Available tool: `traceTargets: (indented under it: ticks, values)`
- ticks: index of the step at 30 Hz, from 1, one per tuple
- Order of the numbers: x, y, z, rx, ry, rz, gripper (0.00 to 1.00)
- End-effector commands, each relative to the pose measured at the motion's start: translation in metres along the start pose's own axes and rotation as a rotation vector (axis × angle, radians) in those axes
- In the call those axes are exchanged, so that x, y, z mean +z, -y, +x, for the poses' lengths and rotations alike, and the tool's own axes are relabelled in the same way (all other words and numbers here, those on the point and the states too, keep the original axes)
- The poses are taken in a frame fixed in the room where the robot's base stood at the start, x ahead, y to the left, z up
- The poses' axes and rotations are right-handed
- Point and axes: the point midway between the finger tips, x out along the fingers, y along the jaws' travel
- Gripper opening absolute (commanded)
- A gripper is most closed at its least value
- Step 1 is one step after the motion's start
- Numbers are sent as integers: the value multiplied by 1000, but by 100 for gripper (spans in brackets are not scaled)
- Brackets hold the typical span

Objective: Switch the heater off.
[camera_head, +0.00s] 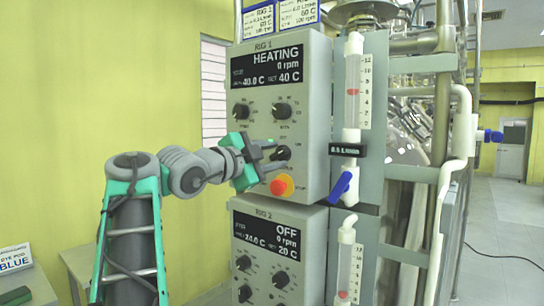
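The Rig 1 control box (247,150) is a grey panel. Its display (277,66) reads HEATING, 0 rpm, 40.0 C, set 40 C. Two black knobs, one at left (241,111) and one at right (283,110), sit under the display. A lower black knob (282,153) is at the right of the panel, above a red button on a yellow base (281,185). My gripper (275,156) is at the panel with its two dark fingers apart, one above and one below the level of the lower knob. Whether they touch the knob is unclear. Labels near it are too small to read.
The Rig 2 box (250,236), display OFF, is directly below. A flow meter (353,85) and blue-handled valve (344,186) stand close to the right of Rig 1. Glassware and pipes (442,100) fill the area beyond. A table with a BLUE sign (15,260) is at lower left.

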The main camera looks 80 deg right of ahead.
Motion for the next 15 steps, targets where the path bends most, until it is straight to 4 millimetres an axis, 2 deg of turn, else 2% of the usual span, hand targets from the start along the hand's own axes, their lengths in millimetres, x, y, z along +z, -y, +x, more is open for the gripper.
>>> traceTargets:
  ticks: [2,12,15]
  values:
    - [0,0,0,0,0,0,29]
    - [0,0,0,0,0,0,1]
    - [0,0,0,0,0,0,0]
